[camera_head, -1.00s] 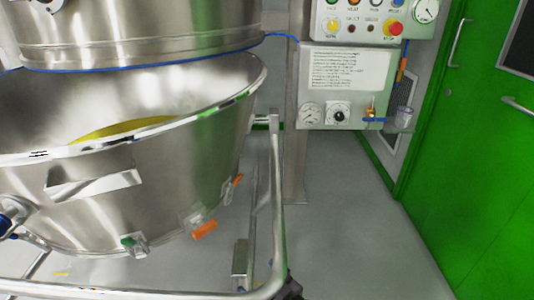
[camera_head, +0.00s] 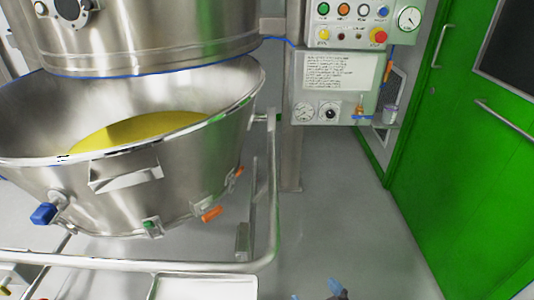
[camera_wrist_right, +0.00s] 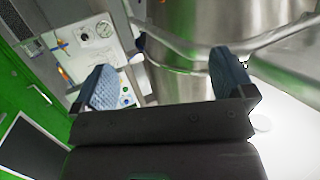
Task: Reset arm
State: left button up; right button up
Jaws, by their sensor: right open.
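My right gripper (camera_head: 316,291) shows only as blue fingertips at the bottom edge of the head view, over the grey floor and right of the bowl trolley. In the right wrist view my right gripper (camera_wrist_right: 165,82) has its two blue fingers wide apart with nothing between them. My left gripper is in neither view.
A steel bowl (camera_head: 195,165) holding yellow material sits in a tubular trolley frame (camera_head: 272,190) under a steel vessel (camera_head: 150,35). A control panel (camera_head: 345,85) stands behind. A green door (camera_head: 465,150) is at right. Grey floor (camera_head: 335,215) is clear between.

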pick_arm(q)
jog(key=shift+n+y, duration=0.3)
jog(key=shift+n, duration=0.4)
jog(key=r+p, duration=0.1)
jog(key=p, duration=0.1)
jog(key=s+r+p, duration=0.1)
jog(key=p, duration=0.2)
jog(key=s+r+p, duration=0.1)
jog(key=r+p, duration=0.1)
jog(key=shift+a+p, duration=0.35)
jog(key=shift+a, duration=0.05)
pick_arm(e)
jog(key=s+d+r+m+g+h, duration=0.1)
jog(key=s+d+r+h, duration=0.2)
jog(key=s+d, duration=0.4)
jog(key=s+d+r+m+g+h, duration=0.1)
jog(key=s+d+r+m+h, duration=0.1)
jog(key=s+d, duration=0.6)
jog(key=s+r+h, duration=0.1)
jog(key=s+r, duration=0.1)
jog(key=s, duration=0.4)
jog(key=shift+s+d+g, duration=0.25)
jog(key=shift+s+g, duration=0.15)
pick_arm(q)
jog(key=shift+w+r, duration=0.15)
